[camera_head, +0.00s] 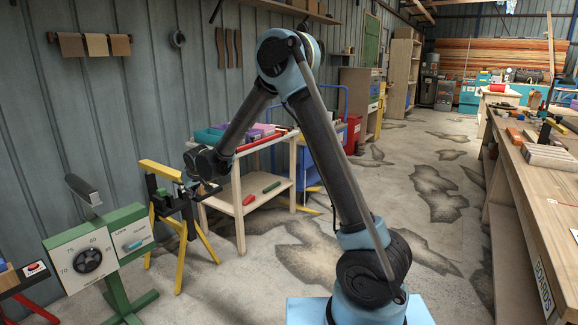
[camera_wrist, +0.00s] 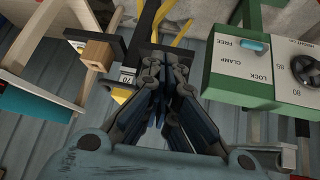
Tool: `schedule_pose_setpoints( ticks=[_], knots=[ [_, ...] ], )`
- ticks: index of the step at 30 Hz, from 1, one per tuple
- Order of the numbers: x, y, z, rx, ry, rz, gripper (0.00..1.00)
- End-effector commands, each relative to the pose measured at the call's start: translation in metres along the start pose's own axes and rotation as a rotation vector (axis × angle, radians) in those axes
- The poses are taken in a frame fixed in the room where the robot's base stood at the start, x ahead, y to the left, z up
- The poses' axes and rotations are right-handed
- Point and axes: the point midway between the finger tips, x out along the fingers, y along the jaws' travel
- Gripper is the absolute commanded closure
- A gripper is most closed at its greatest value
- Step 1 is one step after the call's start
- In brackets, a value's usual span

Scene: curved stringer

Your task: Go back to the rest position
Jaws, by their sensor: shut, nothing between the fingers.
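My arm reaches out to the left in the head view, with its elbow raised high. My gripper (camera_head: 208,190) hangs at its end, beside a yellow and black stand (camera_head: 168,205) and left of a wooden shelf table. In the wrist view my gripper (camera_wrist: 160,118) has its dark fingers drawn together, with no object seen between them. The fingertips lie close to a black bar with a small "70" label (camera_wrist: 127,74); I cannot tell whether they touch it.
A green and white panel with a dial (camera_head: 95,250) stands at the left front; it also shows in the wrist view (camera_wrist: 255,65). The wooden shelf table (camera_head: 262,188) stands behind the gripper. A long workbench (camera_head: 535,185) runs along the right. The floor between is clear.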

Motion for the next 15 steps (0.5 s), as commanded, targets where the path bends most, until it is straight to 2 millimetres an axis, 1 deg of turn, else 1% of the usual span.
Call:
schedule_pose_setpoints(
  ticks=[1,6,9,11,12,15],
  knots=[
    [-0.015,0.02,0.004,0.016,-0.013,0.012,1.0],
    [-0.062,0.074,0.021,0.066,-0.054,0.046,1.0],
    [-0.089,0.104,0.035,0.095,-0.076,0.065,1.0],
    [-0.105,0.12,0.044,0.112,-0.092,0.076,1.0],
    [-0.116,0.13,0.051,0.124,-0.101,0.083,1.0],
    [-0.144,0.154,0.069,0.153,-0.124,0.099,1.0]
  ],
)
